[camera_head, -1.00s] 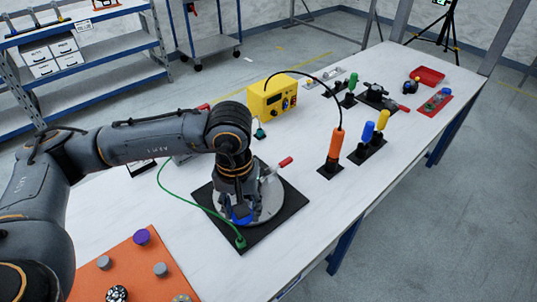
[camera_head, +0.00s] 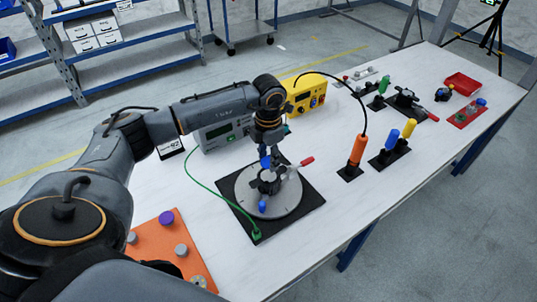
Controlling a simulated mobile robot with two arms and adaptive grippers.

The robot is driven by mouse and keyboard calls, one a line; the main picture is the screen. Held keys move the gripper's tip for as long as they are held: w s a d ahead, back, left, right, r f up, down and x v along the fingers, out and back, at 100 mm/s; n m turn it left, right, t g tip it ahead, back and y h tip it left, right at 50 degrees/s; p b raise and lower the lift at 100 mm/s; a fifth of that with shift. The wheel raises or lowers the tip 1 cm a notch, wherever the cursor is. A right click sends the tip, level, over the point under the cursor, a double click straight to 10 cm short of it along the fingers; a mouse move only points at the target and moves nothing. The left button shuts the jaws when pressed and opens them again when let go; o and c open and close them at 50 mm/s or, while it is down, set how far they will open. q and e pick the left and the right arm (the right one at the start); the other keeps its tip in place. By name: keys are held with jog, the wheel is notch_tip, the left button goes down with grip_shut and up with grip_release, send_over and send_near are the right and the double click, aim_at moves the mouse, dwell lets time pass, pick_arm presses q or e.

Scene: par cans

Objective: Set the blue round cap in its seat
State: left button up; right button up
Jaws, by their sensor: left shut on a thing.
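My left gripper (camera_head: 267,158) points down over the round grey plate (camera_head: 285,208), above its middle. It is shut on a small blue thing that looks like the blue round cap (camera_head: 265,163), partly hidden by the fingers. Below it is a dark fixture (camera_head: 267,183) in the middle of the plate. A second blue piece (camera_head: 262,206) shows at the plate's near side. A red-tipped lever (camera_head: 306,162) sticks out at the right. I cannot tell which part is the cap's seat. My right gripper is not in view.
The plate stands on a black square base (camera_head: 309,200) with a green cable. An orange board (camera_head: 150,231) with purple and grey knobs lies at the near left. Grey and yellow instrument boxes stand behind. An orange handle (camera_head: 357,151) and blue and yellow handles stand to the right.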

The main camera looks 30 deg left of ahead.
aim_at(268, 176)
pick_arm(q)
jog(key=shift+f+b, duration=0.75)
jog(key=shift+f, duration=0.6)
jog(key=shift+f+b, duration=1.15)
jog(key=shift+f, duration=0.4)
jog(key=o, duration=0.5)
jog(key=o, duration=0.6)
jog(key=shift+c, duration=0.2)
